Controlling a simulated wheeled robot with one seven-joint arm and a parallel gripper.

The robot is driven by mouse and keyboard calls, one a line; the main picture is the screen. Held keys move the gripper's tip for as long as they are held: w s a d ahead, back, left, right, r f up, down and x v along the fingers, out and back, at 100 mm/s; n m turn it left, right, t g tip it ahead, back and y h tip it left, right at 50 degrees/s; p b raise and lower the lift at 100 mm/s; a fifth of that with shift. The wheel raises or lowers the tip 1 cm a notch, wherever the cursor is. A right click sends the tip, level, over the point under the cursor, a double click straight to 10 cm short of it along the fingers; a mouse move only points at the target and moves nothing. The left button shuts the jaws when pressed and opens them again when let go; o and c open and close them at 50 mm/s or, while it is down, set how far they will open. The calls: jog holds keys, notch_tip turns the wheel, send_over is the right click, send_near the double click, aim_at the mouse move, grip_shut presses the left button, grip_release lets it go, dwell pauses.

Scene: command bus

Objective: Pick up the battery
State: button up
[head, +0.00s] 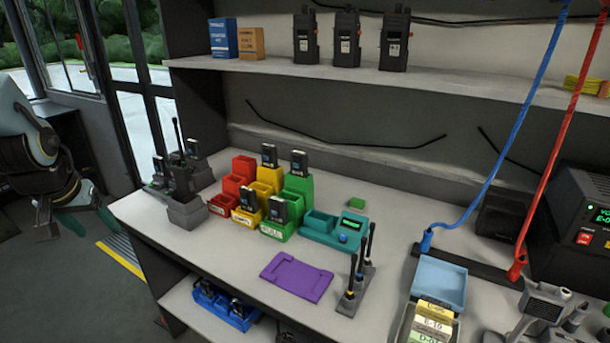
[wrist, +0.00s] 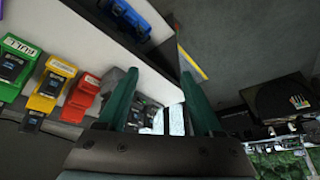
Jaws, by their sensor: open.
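Several black batteries stand in coloured bins on the bench; which one is meant cannot be told. One battery (head: 279,209) is in the front green bin (head: 272,231) and one (head: 248,200) is in the front yellow bin (head: 245,219). Two more stand upright in the back bins. In the wrist view, a battery (wrist: 14,64) shows in the green bin labelled FULL (wrist: 19,46). My gripper (wrist: 160,75) has two teal fingers set apart with nothing between them. In the head view my arm is at the far left, off the bench, apart from the bins.
A grey holder (head: 186,214) with a radio stands left of the red bins. A teal tester (head: 330,236), a purple tray (head: 297,278) and upright antennas (head: 352,295) stand right of the bins. A shelf with radios (head: 347,38) hangs above. The bench's front left is clear.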

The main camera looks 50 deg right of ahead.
jog(key=d+m+t+h, duration=0.1)
jog(key=d+m+h, duration=0.35)
jog(key=d, duration=1.25)
jog(key=m+g+h, duration=0.2)
jog(key=m+h, duration=0.2)
jog(key=h, duration=0.2)
send_near(296, 165)
jog(key=shift+p+x, duration=1.95)
jog(key=shift+x, duration=1.9)
jog(key=shift+h, duration=0.25)
grip_shut()
